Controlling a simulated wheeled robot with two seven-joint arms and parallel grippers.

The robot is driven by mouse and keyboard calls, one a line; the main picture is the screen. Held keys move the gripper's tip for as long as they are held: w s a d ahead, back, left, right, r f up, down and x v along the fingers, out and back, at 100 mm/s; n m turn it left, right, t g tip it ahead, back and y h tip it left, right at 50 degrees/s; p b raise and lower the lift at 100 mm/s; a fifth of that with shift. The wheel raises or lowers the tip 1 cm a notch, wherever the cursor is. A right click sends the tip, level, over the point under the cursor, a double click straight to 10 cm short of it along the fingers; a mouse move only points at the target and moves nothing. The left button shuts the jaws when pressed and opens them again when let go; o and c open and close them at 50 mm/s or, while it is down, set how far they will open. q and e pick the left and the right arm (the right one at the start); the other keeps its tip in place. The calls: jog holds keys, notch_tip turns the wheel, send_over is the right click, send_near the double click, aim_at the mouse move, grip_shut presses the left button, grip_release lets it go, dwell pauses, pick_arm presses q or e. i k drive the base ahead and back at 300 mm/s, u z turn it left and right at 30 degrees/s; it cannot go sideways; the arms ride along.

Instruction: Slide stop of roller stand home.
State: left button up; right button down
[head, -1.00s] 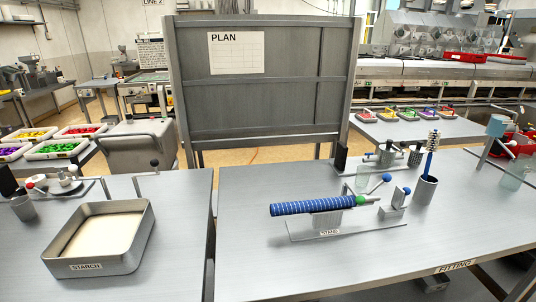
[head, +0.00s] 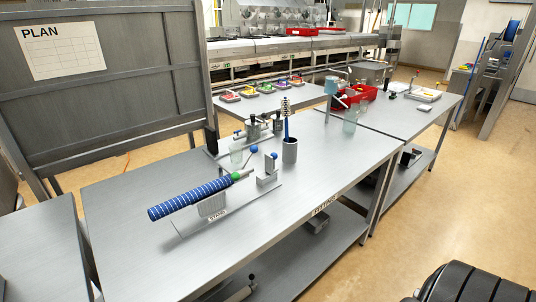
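The roller stand (head: 213,206) is a grey plate with an upright support, lying on the fitting table. A blue roller with a white grid pattern (head: 190,198) rests on it, with a green end (head: 235,176) at the right. The stop (head: 267,177) is a grey block on the plate's right end, with a blue ball close to its top. A visible gap separates the stop from the roller's green end. Neither of my grippers is in view.
A grey cup with a brush (head: 289,150) stands right of the stop. The front of the fitting table (head: 150,265) is clear. A PLAN board (head: 110,105) stands behind at left.

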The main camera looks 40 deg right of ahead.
aim_at(270, 168)
jog(key=u, duration=0.5)
jog(key=k, duration=1.1)
jog(key=z, duration=0.6)
jog(key=i, duration=1.35)
jog(key=u, duration=0.1)
